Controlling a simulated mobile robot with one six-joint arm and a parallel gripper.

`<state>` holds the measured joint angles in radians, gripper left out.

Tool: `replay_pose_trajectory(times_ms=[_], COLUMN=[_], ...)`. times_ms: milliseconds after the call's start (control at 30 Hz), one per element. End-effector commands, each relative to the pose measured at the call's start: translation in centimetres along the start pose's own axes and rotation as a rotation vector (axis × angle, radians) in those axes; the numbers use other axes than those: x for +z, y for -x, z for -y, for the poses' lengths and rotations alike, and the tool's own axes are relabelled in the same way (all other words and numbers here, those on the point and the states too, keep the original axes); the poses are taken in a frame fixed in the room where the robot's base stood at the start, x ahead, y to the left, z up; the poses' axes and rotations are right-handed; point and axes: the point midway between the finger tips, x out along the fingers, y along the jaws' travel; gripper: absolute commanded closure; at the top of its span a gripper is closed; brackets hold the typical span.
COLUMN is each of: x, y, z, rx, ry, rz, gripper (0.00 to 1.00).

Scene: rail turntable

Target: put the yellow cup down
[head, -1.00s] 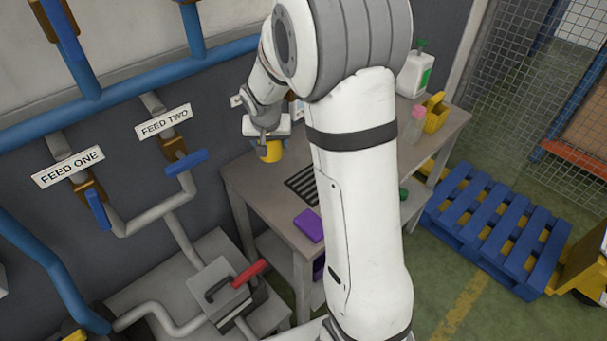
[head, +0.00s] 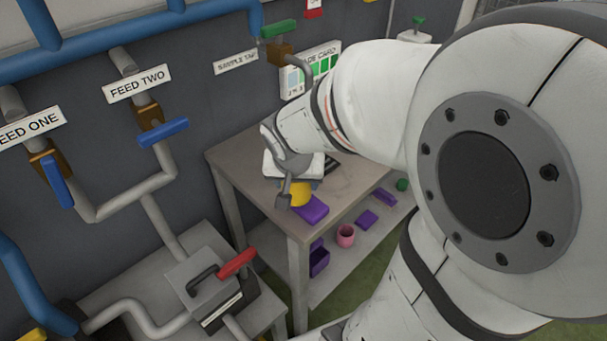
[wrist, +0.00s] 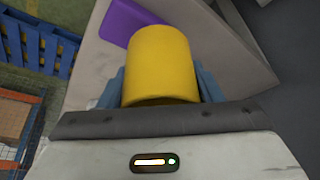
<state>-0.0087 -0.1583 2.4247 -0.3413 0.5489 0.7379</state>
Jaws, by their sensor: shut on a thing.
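The yellow cup (head: 299,194) is in my gripper (head: 296,182) over the front part of the grey bench (head: 232,158). My gripper is shut on the cup. In the wrist view the cup (wrist: 160,62) fills the middle, with a blue finger on each side of it. A flat purple thing (head: 312,210) lies on the bench close beside the cup. It also shows behind the cup in the wrist view (wrist: 122,22). I cannot tell whether the cup's base touches the bench, as its underside is hidden.
A lower shelf (head: 336,260) holds a pink cup (head: 346,236) and several purple things. A pipe stand with a red lever (head: 238,264) is left of the bench. A green-handled sample tap (head: 279,30) sits on the wall behind. The bench's left rear is clear.

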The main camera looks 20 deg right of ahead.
Motion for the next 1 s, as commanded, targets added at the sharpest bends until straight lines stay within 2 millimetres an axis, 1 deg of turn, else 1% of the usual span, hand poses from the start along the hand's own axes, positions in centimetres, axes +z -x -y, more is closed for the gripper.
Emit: replay_pose_trajectory(times_ms=[33, 133, 200, 267, 367, 800, 900, 1000], x=[1.0, 1.8, 1.5, 0.7, -1.3, -11.5, -13.2, -14.2], y=[-0.6, -0.7, -0.8, -1.0, -1.8, -5.9, -6.6, -7.1], z=[-0.5, -1.0, -1.2, -1.3, -1.3, -1.4, -1.4, -1.4], rx=[0.002, 0.006, 0.008, 0.01, 0.01, 0.008, 0.007, 0.007], ry=[-0.007, -0.016, -0.02, -0.021, -0.023, -0.021, -0.018, -0.018], rz=[-0.003, -0.002, -0.001, 0.001, 0.003, 0.0, 0.001, 0.0], gripper=[0.63, 0.63, 0.63, 0.63, 0.63, 0.63, 0.63, 0.63])
